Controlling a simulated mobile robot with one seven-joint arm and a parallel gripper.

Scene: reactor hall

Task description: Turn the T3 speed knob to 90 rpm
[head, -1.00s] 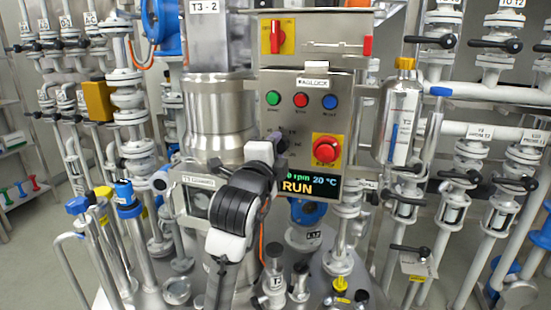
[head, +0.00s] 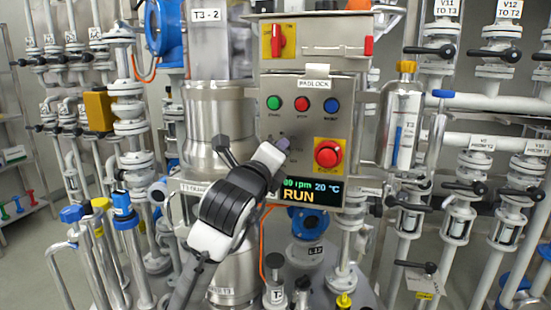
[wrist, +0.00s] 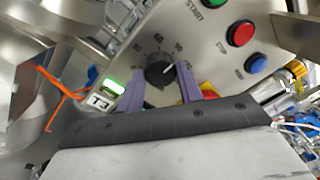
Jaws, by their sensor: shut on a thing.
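The dark round speed knob (wrist: 157,72) sits on the grey control panel (head: 352,114) within a ring of printed numbers, in the wrist view. Its white pointer mark points to the upper right, towards the higher numbers; the exact value is too small to read. My gripper (wrist: 160,80) has its two purple-grey fingers on either side of the knob, closed on it. In the head view my gripper (head: 280,147) reaches the panel from the lower left and hides the knob. The display (head: 312,190) shows RUN, 20 °C and an rpm figure whose leading digits are unclear.
Green (head: 274,103), red (head: 302,103) and blue (head: 332,104) buttons sit above the knob. A red emergency stop (head: 327,153) on yellow is close to its right. A steel vessel (head: 215,125) stands left of the panel, with valves and pipes around.

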